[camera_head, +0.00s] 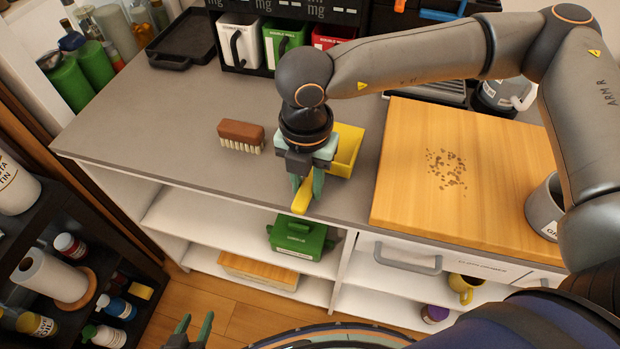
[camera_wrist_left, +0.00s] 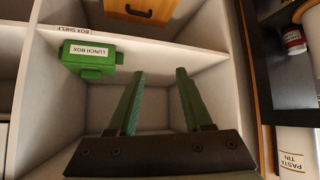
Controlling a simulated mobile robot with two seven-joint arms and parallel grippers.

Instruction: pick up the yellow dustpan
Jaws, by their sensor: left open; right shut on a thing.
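The yellow dustpan (camera_head: 346,148) is at the front part of the grey counter, its pan just right of my right gripper. Its handle points toward the counter's front edge. My right gripper (camera_head: 307,190) comes down from above and is shut on the handle. The wrist hides part of the dustpan, and I cannot tell whether it touches the counter. My left gripper (camera_head: 188,330) is open and empty, low in front of the shelves. In the left wrist view its two fingers (camera_wrist_left: 160,95) are spread before an open shelf compartment.
A brown brush (camera_head: 240,135) lies on the counter left of the dustpan. A wooden board (camera_head: 480,185) with dark crumbs lies to the right, with a grey mug (camera_head: 545,208) at its edge. A green lunch box (camera_head: 298,238) sits on the shelf below. The counter's left part is clear.

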